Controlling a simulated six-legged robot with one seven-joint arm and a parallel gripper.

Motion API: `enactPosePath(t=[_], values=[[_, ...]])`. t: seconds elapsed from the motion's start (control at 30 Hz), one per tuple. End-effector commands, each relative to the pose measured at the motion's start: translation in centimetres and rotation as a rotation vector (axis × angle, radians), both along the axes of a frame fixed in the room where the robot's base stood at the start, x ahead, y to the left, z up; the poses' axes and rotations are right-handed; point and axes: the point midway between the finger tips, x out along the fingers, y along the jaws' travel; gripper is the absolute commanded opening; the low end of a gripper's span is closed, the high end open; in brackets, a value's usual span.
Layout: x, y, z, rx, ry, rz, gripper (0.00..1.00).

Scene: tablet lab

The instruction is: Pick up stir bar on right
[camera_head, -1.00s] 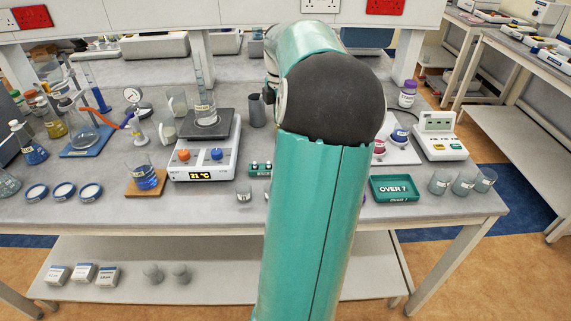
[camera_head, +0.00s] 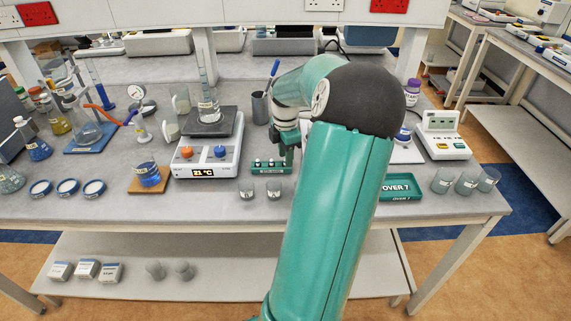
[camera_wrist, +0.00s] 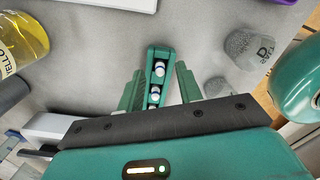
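A small green rack (camera_head: 258,170) holds short pale stir bars in front of the hot plate's right side. In the wrist view the rack (camera_wrist: 159,52) runs between my fingers, with one stir bar (camera_wrist: 160,69) toward its far end and others closer to my palm. My gripper (camera_wrist: 159,82) is open, with one green finger on each side of the rack. No stir bar is visibly gripped. In the head view my gripper (camera_head: 287,155) is over the rack's right end and partly hides it. Fingertip height above the rack is hard to judge.
Two small beakers (camera_head: 274,189) stand in front of the rack; one marked D (camera_wrist: 243,46) is right of my fingers in the wrist view. A hot plate (camera_head: 208,158) stands left. A green OVER 7 tray (camera_head: 402,187) lies right. A yellow-liquid vessel (camera_wrist: 20,45) shows at wrist-view left.

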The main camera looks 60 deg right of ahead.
Motion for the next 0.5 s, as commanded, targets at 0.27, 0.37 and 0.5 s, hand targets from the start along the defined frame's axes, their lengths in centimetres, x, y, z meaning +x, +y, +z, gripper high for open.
enactPosePath(t=[0.27, 0.37, 0.5], values=[[0.04, 0.01, -0.85, -0.001, 0.000, 0.001, 0.35], [0.03, 0.02, -0.84, -0.001, 0.000, 0.001, 0.18], [0.04, 0.01, -0.82, -0.001, 0.000, 0.001, 0.00]])
